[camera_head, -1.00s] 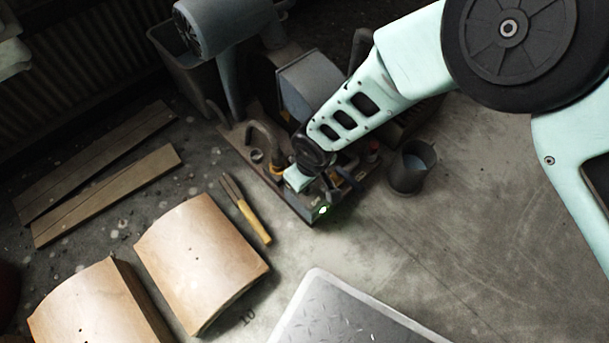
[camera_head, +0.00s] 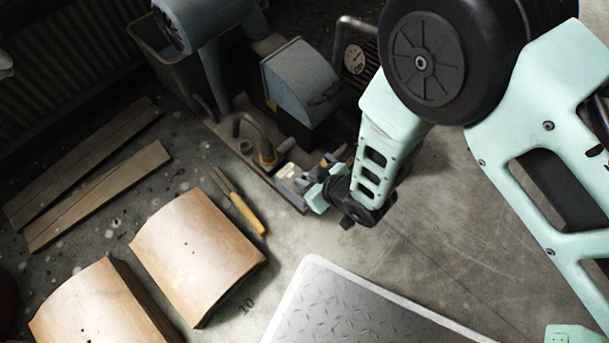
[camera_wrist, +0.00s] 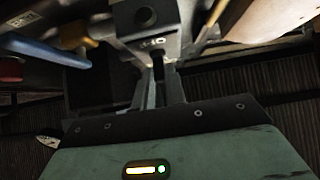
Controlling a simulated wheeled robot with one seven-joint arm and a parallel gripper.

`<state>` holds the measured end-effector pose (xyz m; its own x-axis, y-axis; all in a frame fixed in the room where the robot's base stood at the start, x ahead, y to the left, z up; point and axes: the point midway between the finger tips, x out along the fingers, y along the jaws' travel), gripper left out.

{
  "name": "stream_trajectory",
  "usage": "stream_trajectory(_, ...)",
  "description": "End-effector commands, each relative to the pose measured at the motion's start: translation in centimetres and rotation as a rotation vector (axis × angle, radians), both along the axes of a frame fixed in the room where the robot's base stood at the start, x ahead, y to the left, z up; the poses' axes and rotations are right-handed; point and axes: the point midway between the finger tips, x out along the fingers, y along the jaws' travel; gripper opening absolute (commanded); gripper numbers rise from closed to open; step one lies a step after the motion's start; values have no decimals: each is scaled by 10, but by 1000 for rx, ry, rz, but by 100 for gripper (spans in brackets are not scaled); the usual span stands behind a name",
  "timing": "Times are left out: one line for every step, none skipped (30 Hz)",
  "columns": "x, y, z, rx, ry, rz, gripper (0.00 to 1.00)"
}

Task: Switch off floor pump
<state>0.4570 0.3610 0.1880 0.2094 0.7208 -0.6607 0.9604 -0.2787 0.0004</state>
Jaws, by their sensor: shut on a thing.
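The floor pump (camera_head: 298,80) stands on a low base on the concrete floor in the head view, with a grey-blue housing and a round gauge (camera_head: 355,58). A small grey switch box (camera_head: 288,182) sits at the front end of its base. My gripper (camera_head: 311,193) is at the right side of this box. In the wrist view, my gripper (camera_wrist: 160,88) is shut on a small dark switch lever below the box's face (camera_wrist: 160,45), which has a round knob (camera_wrist: 145,17) and a small marking. The fingers hide most of the lever, and its position is unclear.
A silver tread plate (camera_head: 350,305) lies in front. Two curved wooden pieces (camera_head: 195,255) and a yellow-handled tool (camera_head: 245,212) lie to the left, with planks (camera_head: 100,195) farther left. A dark bin (camera_head: 180,65) stands behind. Bare floor is open at right.

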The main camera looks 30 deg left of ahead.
Motion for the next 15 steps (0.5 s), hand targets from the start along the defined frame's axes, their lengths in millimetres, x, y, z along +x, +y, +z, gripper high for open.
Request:
stream_trajectory(0,-2,-2,7,-2,-2,0)
stream_trajectory(0,-2,-2,12,-4,-2,0)
stream_trajectory(0,-2,-3,18,-5,-1,0)
stream_trajectory(0,-3,-3,22,-6,-2,0)
stream_trajectory(0,-3,-3,26,-7,-2,0)
stream_trajectory(0,-3,-3,30,-9,-1,0)
stream_trajectory(0,-3,-3,31,-9,-1,0)
stream_trajectory(0,-3,-3,32,-9,-1,0)
stream_trajectory(0,-3,-3,33,-9,-1,0)
stream_trajectory(0,-3,-3,34,-10,-1,0)
stream_trajectory(0,-3,-3,34,-10,-1,0)
stream_trajectory(0,-3,-3,34,-10,-1,0)
stream_trajectory(0,-2,-3,33,-9,-1,0)
stream_trajectory(0,-2,-3,33,-9,-1,0)
stream_trajectory(0,-3,-3,33,-9,-1,0)
